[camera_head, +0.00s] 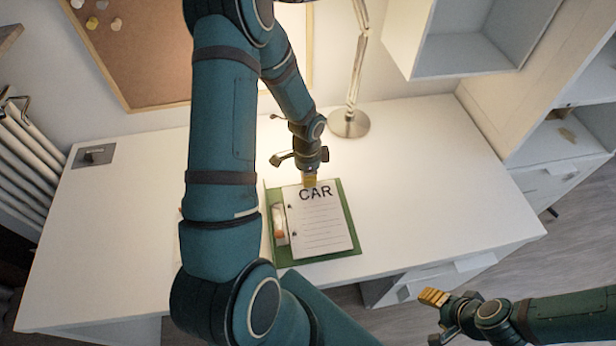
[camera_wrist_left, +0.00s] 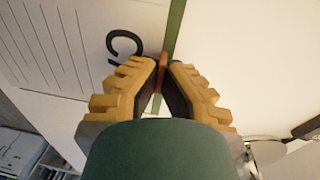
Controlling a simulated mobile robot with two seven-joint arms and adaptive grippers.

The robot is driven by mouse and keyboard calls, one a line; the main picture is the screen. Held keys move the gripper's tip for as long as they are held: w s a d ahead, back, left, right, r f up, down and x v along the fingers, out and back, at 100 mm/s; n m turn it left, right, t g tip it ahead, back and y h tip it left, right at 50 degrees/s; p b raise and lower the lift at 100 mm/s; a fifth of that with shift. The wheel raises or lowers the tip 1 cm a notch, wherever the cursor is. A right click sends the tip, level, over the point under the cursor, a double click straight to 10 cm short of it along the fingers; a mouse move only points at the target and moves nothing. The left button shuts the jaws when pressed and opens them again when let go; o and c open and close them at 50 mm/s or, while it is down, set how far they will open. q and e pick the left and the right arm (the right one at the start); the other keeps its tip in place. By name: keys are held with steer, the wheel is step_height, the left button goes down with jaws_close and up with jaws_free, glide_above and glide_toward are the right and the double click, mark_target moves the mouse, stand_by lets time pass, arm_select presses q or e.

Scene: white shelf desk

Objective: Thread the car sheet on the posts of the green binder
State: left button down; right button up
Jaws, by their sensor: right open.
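The white car sheet (camera_head: 320,232), with CAR printed at its top and ruled lines, lies over the green binder (camera_head: 343,255) on the desk. Two small dark marks, which look like the posts, show along the sheet's left edge; whether they pass through its holes I cannot tell. My left gripper (camera_head: 310,182) is at the sheet's top edge, above the letters. In the left wrist view its tips (camera_wrist_left: 164,66) are nearly together around a small orange-brown tab at the sheet's edge. My right gripper (camera_head: 436,303) is open and empty, in front of the desk.
A lamp base (camera_head: 348,124) stands behind the binder. A grey plate (camera_head: 93,156) lies at the desk's far left. The white desk (camera_head: 440,180) is clear to the right. A small white and orange item (camera_head: 279,222) lies left of the sheet.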

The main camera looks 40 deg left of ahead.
arm_select(q)
steer(key=c, duration=1.1)
jaws_free()
steer(key=shift+o, duration=0.2)
step_height(320, 180, up, 12)
steer(key=shift+w+a, duration=0.35)
steer(key=shift+a, duration=0.1)
